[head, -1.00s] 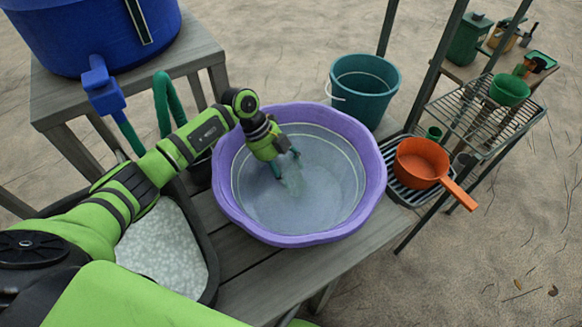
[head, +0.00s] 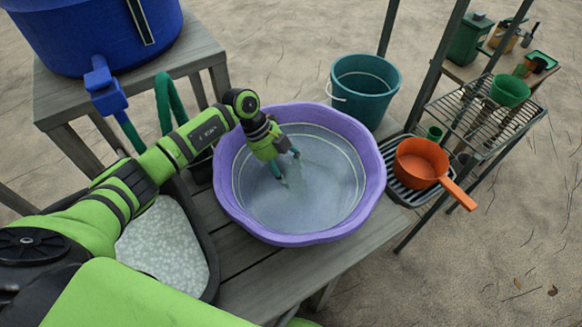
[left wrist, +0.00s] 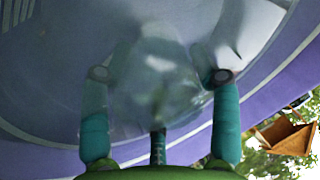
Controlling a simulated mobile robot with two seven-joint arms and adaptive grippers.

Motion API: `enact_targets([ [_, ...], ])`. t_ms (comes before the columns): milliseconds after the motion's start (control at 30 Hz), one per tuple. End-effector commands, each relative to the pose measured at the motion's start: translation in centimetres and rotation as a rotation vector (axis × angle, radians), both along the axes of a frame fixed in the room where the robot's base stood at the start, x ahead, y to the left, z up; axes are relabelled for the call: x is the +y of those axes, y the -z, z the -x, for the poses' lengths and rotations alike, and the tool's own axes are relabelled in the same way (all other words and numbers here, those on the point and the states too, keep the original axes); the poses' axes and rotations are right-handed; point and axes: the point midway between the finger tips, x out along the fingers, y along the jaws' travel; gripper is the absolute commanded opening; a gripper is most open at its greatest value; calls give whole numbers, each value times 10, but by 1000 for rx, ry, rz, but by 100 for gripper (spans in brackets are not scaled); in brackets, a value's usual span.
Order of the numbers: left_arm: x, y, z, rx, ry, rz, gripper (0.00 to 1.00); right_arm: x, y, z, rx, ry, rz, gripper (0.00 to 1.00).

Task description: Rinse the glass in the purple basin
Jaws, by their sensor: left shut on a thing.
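The purple basin (head: 376,172) sits on the wooden bench with cloudy, pale blue-grey water inside. My left gripper (head: 288,168) reaches down into the basin, its fingertips at the water. The glass is see-through and blurred, hard to make out in the head view. The basin's purple wall (left wrist: 285,58) fills much of the wrist view. My right gripper is not in view.
A teal bucket (head: 365,88) stands behind the basin. An orange pan (head: 420,163) rests on a rack to the right. A blue water barrel (head: 85,35) with a tap (head: 100,80) is at upper left. A dark tub of pale granules (head: 165,245) lies left, under my arm.

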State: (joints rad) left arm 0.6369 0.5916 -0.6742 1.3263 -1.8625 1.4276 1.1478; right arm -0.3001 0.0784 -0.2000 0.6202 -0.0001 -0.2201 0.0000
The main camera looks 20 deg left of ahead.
Motion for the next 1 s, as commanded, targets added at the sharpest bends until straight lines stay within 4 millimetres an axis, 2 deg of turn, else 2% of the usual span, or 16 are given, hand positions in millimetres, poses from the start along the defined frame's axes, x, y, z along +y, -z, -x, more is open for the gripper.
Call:
enact_targets([
  [33,5,0,-2,0,-13,-7,22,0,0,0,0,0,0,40],
  [267,-7,0,-6,-2,-14,-6,22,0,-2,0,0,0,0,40],
  [567,-8,-2,-5,-1,-11,-5,22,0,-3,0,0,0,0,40],
  [1000,-9,-44,-5,-2,-9,-4,22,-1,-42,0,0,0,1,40],
])
